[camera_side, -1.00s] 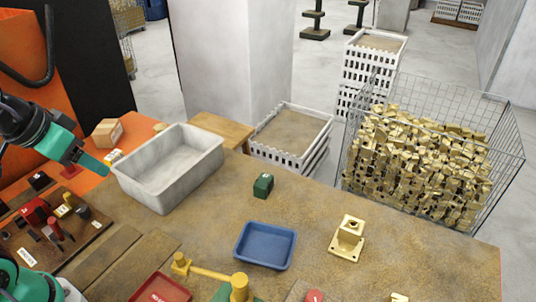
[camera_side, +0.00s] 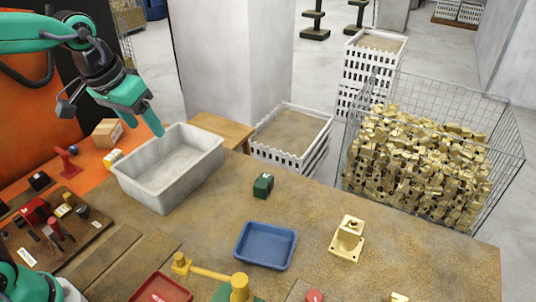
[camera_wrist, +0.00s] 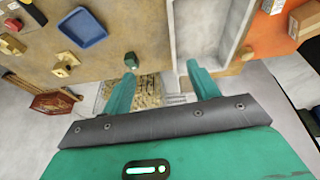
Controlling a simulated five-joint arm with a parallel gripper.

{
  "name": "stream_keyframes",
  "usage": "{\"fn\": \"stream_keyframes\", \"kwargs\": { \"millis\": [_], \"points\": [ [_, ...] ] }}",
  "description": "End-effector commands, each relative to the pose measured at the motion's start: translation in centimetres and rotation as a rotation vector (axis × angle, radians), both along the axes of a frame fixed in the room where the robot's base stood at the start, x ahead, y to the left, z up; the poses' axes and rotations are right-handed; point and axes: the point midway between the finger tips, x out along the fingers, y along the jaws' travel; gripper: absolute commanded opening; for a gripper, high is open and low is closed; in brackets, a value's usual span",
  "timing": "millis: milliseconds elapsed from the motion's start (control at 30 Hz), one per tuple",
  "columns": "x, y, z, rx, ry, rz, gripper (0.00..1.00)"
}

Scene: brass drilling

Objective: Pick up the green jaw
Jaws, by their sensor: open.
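The green jaw (camera_side: 263,185) is a small dark green block on the brown tabletop, right of the grey-white bin and behind the blue tray. In the wrist view the green jaw (camera_wrist: 131,60) shows just beyond the tip of the left finger. My gripper (camera_side: 155,130) is raised above the far left rim of the bin, up and left of the jaw and well apart from it. In the wrist view my gripper (camera_wrist: 160,68) has its two teal fingers spread, with nothing between them.
The grey-white bin (camera_side: 133,187) stands between my gripper and the jaw. A blue tray (camera_side: 240,252), a brass part (camera_side: 347,240) and a red tray (camera_side: 160,288) are on the table. A wire cage (camera_side: 500,150) of brass parts stands beyond. The tabletop around the jaw is clear.

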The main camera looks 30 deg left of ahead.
Motion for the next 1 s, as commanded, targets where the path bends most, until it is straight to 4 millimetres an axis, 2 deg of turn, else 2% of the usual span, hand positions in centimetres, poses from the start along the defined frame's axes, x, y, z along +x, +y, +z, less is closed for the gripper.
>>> {"fn": "stream_keyframes", "kwargs": {
  "millis": [267,533,767,1000],
  "points": [
    [5.6,-2.4,-1.3,-0.009,0.074,0.012,0.6],
    [10.5,-5.1,-3.8,-0.011,0.141,0.026,0.6],
    [14.3,-7.6,-7.1,-0.007,0.2,0.039,0.6],
    [17.7,-10.5,-11.4,0.001,0.258,0.055,0.6]
  ]
}}
